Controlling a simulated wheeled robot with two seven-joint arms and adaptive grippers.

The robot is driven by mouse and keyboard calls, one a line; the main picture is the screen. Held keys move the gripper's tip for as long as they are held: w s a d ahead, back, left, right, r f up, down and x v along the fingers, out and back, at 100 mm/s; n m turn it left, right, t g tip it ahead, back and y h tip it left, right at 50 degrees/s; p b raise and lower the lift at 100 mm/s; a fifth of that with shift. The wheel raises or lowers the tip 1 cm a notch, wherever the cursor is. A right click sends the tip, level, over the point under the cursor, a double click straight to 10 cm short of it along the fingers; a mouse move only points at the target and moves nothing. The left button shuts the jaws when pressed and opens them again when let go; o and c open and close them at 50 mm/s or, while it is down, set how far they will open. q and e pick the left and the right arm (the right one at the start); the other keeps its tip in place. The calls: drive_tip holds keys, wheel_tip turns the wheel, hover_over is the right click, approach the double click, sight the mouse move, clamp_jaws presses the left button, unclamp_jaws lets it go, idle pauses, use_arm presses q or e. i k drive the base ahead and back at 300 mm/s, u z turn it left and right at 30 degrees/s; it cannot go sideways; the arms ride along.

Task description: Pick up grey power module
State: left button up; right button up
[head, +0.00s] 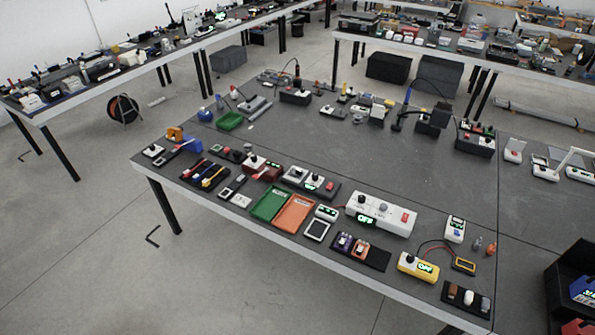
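No gripper of mine shows in the head view. I cannot tell for certain which thing is the grey power module. A small grey block (486,304) sits at the right end of a black tray (477,312) at the front right corner of the near table, beside a white block (468,298) and a brown block (453,291). Another black tray (378,259) to its left carries a purple module (345,241) and an orange module (361,248). These things are small in the picture.
The near dark table (330,150) is crowded along its front edge; its middle is clear. A large white unit (380,213), a yellow unit (418,266), a green tray (270,204) and an orange tray (295,213) stand there. A black box (558,268) is at far right.

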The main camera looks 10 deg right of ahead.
sight(298, 173)
drive_tip(key=z, duration=1.85)
drive_tip(key=i, duration=0.85)
drive_tip(key=u, duration=0.85)
